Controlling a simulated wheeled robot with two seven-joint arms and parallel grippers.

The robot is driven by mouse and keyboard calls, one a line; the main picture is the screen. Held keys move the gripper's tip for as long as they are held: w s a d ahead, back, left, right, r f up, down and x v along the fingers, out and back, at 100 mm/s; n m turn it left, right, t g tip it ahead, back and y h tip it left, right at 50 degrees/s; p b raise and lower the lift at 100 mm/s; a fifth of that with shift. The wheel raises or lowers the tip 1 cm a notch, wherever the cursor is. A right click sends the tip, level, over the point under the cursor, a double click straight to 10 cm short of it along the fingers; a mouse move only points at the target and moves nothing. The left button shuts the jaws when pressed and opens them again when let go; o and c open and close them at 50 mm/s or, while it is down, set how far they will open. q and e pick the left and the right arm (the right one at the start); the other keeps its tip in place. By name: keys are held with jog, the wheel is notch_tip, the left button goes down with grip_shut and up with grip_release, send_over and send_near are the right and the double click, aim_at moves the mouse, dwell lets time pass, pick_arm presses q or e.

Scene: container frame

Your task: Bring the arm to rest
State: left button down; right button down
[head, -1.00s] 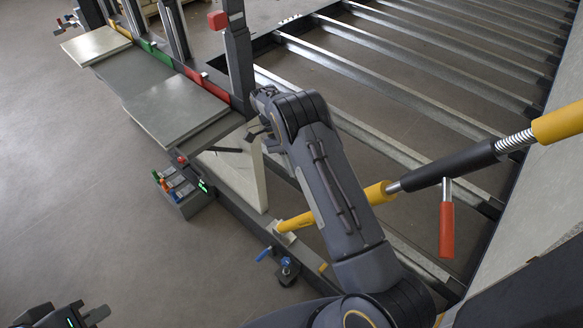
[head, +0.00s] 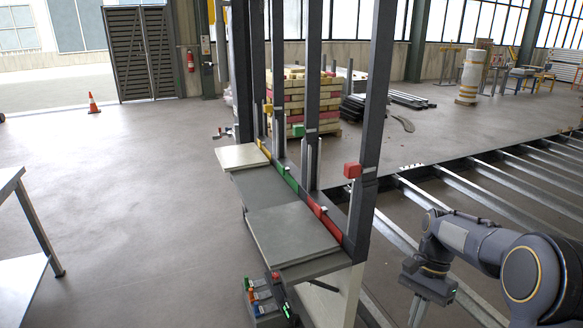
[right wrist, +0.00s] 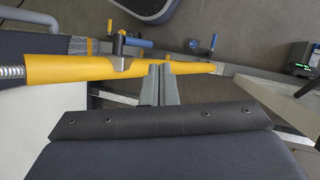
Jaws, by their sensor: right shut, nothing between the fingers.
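My right arm (head: 490,245) comes in from the right in the head view, bent, with the hand hanging down over the metal floor slats. My right gripper (head: 417,313) points down there, its tips near the lower picture edge. In the right wrist view its two fingers (right wrist: 159,82) are together, with nothing between them. Beyond the fingers a yellow brace bar (right wrist: 80,70) runs across the picture; I cannot tell how far it is from the tips. My left gripper is not in view.
A shelf with grey panels (head: 290,235) and dark upright posts (head: 372,120) stands left of my right arm. A small box with coloured handles (head: 262,300) is below it. A metal table (head: 22,275) is at the left. Floor between is clear.

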jog(key=s+a+r+n+t, duration=0.2)
jog(key=s+r+n+t, duration=0.1)
jog(key=s, duration=0.4)
jog(key=s+a+r+n+t+y+p, duration=0.1)
jog(key=s+a+r+n+t, duration=0.2)
jog(key=s, duration=0.4)
jog(key=s+a+r+n+t+p, duration=0.1)
jog(key=s+a+r+n+t, duration=0.1)
jog(key=s, duration=0.6)
jog(key=shift+a+r+n+t, duration=0.15)
jog(key=shift+r+n+t, duration=0.55)
jog(key=shift+n+t, duration=0.15)
jog(key=shift+w, duration=0.1)
